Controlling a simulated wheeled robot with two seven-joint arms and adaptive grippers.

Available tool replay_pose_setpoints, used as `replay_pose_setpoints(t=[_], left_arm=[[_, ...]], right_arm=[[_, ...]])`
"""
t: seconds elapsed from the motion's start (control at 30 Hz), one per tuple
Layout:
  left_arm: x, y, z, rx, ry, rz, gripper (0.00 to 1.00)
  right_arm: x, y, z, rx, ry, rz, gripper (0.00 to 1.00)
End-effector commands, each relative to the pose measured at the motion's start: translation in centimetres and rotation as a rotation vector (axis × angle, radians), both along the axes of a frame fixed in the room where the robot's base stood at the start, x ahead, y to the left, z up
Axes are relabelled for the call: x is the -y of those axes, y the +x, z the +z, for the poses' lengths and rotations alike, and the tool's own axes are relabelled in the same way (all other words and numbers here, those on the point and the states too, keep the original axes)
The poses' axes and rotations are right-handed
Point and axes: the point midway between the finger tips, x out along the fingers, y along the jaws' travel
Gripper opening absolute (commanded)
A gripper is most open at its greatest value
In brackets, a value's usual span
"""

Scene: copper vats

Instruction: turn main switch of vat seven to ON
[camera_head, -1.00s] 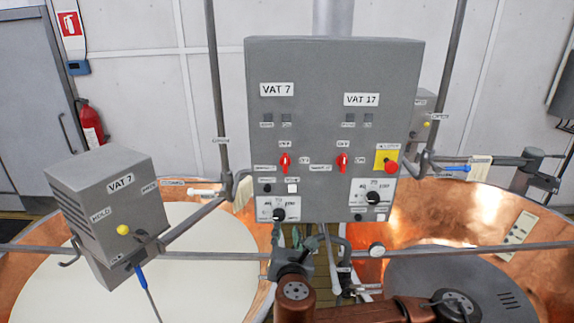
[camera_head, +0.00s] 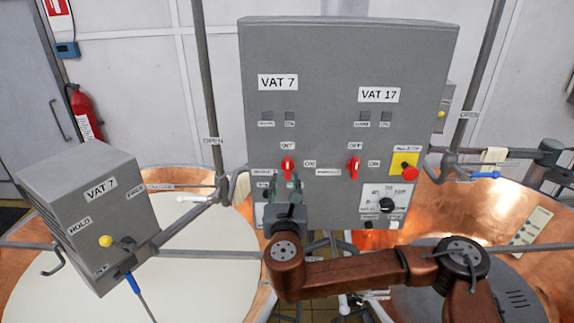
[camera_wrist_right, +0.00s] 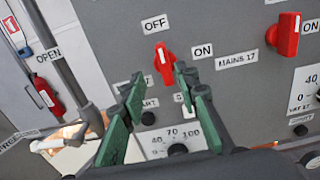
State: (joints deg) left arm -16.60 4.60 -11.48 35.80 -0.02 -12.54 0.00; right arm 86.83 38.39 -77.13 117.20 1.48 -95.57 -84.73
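The grey control panel (camera_head: 340,130) carries the VAT 7 label (camera_head: 278,82) on its left half. Below it is the red main switch of vat seven (camera_head: 287,163), standing upright with its white mark toward OFF; it shows again in the right wrist view (camera_wrist_right: 164,60). The OFF label (camera_wrist_right: 155,24) is above it and the ON label (camera_wrist_right: 202,51) to its right. My right gripper (camera_head: 291,184) is just below the switch in the head view. In the right wrist view its green fingers (camera_wrist_right: 161,80) are apart and empty, with the switch beyond the tips. My left gripper is not in view.
A similar red switch (camera_head: 353,167) for vat 17 is to the right, then a red button on a yellow plate (camera_head: 404,160). A dial (camera_wrist_right: 177,149) lies below the vat seven switch. The grey VAT 7 box (camera_head: 90,210) and metal rails stand at left.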

Motion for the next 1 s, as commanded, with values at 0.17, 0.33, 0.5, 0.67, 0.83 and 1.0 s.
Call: replay_pose_setpoints(t=[0.17, 0.33, 0.5, 0.67, 0.83, 1.0], left_arm=[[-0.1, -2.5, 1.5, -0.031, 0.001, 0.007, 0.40], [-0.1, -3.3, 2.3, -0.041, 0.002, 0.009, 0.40], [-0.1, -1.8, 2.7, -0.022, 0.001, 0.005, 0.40], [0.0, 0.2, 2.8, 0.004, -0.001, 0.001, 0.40], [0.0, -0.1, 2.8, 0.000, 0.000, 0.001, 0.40], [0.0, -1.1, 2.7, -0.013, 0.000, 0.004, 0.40]], right_arm=[[0.7, 3.0, 0.4, 0.000, -0.001, -0.012, 0.29], [0.6, 5.2, 0.3, 0.000, 0.001, -0.011, 0.29], [0.5, 6.2, 0.1, 0.000, 0.000, -0.008, 0.29], [0.4, 6.3, 0.0, 0.000, 0.001, -0.006, 0.29], [0.4, 6.3, 0.0, 0.000, 0.001, -0.005, 0.24], [0.3, 6.3, 0.0, 0.000, 0.001, -0.005, 0.12]])
